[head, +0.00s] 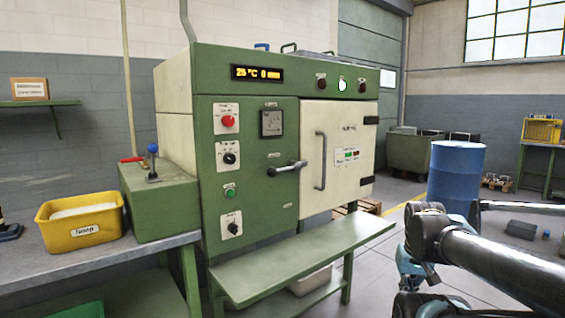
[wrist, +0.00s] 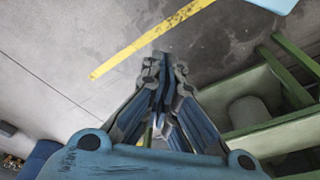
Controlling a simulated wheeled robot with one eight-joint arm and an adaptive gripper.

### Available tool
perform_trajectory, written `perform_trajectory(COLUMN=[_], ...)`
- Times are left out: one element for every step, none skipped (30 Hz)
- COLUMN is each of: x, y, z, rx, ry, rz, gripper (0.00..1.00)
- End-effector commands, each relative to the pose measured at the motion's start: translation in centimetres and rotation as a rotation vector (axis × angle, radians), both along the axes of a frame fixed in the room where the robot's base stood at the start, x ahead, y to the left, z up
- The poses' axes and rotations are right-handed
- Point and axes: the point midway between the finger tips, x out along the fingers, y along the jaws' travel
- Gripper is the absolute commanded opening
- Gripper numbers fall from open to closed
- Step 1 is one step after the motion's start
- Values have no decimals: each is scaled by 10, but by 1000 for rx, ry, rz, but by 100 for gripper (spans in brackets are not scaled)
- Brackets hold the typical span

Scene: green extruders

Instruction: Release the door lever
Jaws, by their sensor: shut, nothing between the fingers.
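The door lever (head: 287,168) is a dark handle on the front of the green machine (head: 243,195), at the left edge of the cream door (head: 338,152). It lies roughly level, and the door looks closed. A vertical bar handle (head: 321,160) is on the door. My gripper (wrist: 164,62) shows in the wrist view with its fingers together and nothing between them. It points down over the floor beside a green frame, apart from the lever. In the head view my arm is at the lower right, and the fingertips cannot be made out there.
A green bench (head: 300,262) juts out below the door. A yellow bin (head: 82,219) stands on the left table. A blue drum (head: 456,176) stands behind my arm. A yellow floor line (wrist: 150,40) crosses the open floor.

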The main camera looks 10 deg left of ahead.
Motion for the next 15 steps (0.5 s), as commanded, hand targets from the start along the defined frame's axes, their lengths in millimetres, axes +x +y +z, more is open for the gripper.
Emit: perform_trajectory(x=[-2, -6, -6, -4, -1, 6, 11, 17, 26, 32, 40, 50, 57, 65, 75], y=[0, 1, 2, 4, 6, 10, 13, 17, 24, 29, 36, 44, 51, 57, 67], z=[2, 6, 10, 14, 19, 28, 36, 46, 60, 71, 83, 99, 111, 123, 138], rx=[1, 2, 5, 9, 15, 23, 30, 39, 54, 65, 78, 93, 107, 120, 137], ry=[-3, -9, -11, -10, -9, -6, -4, -2, 2, 4, 7, 12, 15, 19, 22], rz=[1, 3, 8, 14, 21, 34, 45, 60, 81, 99, 117, 143, 161, 181, 207], gripper=[0, 0, 0, 0, 0, 0, 0, 0, 0, 0, 0, 0, 0, 0, 0])
